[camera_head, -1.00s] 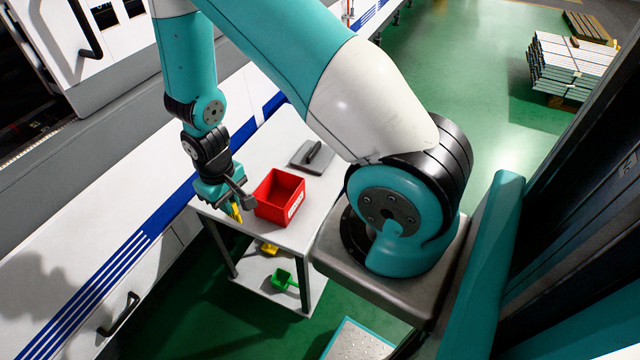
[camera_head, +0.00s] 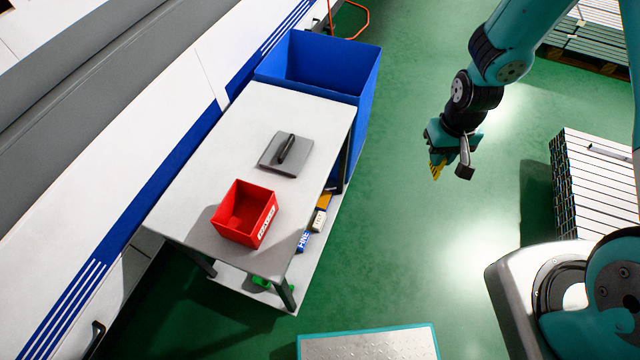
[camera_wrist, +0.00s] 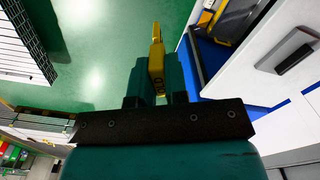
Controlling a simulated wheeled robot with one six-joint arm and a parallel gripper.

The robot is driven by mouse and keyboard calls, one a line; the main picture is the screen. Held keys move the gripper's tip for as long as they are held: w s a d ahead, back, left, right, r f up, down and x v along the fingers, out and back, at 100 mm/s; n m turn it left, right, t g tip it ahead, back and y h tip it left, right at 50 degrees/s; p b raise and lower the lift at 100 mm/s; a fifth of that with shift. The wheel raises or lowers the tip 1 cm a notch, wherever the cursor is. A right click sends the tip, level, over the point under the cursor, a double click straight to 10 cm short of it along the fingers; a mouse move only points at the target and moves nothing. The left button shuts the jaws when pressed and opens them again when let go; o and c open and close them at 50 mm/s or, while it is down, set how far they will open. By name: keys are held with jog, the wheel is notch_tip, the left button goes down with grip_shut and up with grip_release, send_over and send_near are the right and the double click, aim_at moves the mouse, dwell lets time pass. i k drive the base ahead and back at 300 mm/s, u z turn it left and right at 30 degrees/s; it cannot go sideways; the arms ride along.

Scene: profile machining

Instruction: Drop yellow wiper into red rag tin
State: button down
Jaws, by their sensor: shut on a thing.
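The yellow wiper (camera_wrist: 156,62) is held between the fingers of my gripper (camera_wrist: 157,85), which is shut on it. In the head view my gripper (camera_head: 440,158) hangs over the green floor, right of the table and clear of it, with the wiper (camera_head: 436,171) pointing down. The red rag tin (camera_head: 231,213) stands open at the near part of the white table top, far to the left of my gripper. The part of its inside that shows is empty. The tin is not seen in the wrist view.
The white table (camera_head: 200,165) also bears a grey plate with a black handle (camera_head: 285,153). A large blue bin (camera_head: 365,95) stands behind it. Small items lie on its lower shelf. Stacked metal profiles (camera_head: 605,190) stand at the right. Green floor between is clear.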

aim_at(247, 214)
jog(key=z, duration=1.75)
jog(key=k, duration=2.25)
jog(key=u, duration=1.35)
jog(key=i, duration=1.65)
jog(key=u, duration=0.05)
